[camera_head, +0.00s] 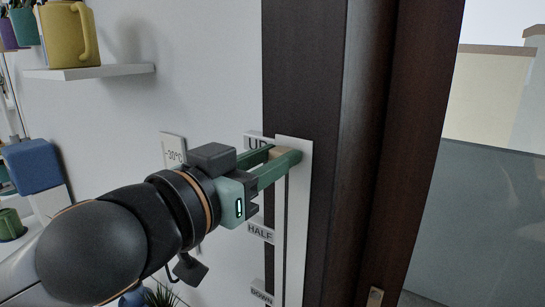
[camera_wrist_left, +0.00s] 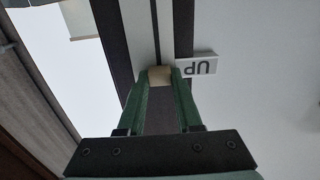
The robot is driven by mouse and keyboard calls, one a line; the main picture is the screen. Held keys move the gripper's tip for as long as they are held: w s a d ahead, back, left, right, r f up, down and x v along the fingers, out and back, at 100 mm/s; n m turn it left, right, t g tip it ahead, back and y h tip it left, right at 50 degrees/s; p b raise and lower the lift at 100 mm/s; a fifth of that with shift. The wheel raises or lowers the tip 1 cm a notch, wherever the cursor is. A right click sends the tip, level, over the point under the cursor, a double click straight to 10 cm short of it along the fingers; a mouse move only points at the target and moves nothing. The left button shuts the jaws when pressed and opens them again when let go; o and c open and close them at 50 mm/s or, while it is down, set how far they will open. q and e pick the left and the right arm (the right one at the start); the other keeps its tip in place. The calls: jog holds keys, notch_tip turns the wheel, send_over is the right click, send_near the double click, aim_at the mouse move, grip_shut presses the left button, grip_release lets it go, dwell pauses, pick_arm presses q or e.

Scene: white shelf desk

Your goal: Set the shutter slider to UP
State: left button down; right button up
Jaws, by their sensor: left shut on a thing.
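The shutter slider's white track (camera_head: 297,225) runs upright on the dark wooden frame. Its tan knob (camera_wrist_left: 160,75) sits between the fingertips of my left gripper (camera_head: 284,156), which is shut on it near the top of the track. The gripper also shows in the left wrist view (camera_wrist_left: 160,82). The UP label (camera_wrist_left: 198,66) is right beside the knob, and in the head view it (camera_head: 256,140) is partly hidden by the gripper. The HALF label (camera_head: 261,232) and the DOWN label (camera_head: 262,292) are lower down. My right gripper is not in view.
A window (camera_head: 490,180) lies to the right of the dark frame (camera_head: 312,70). A white wall shelf (camera_head: 90,72) with a yellow mug (camera_head: 68,35) is at the upper left. A thermometer plate (camera_head: 173,148) hangs behind the gripper. A blue object (camera_head: 33,165) stands at the far left.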

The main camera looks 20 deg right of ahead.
pick_arm(q)
jog(key=c, duration=1)
grip_release()
jog(key=shift+r, duration=0.4)
jog(key=o, duration=0.4)
jog(key=shift+f, duration=0.2)
jog(key=shift+o, duration=0.2)
jog(key=b+v, duration=0.2)
jog(key=v, duration=1)
jog(key=shift+s+a, duration=0.2)
jog(key=shift+s, duration=0.05)
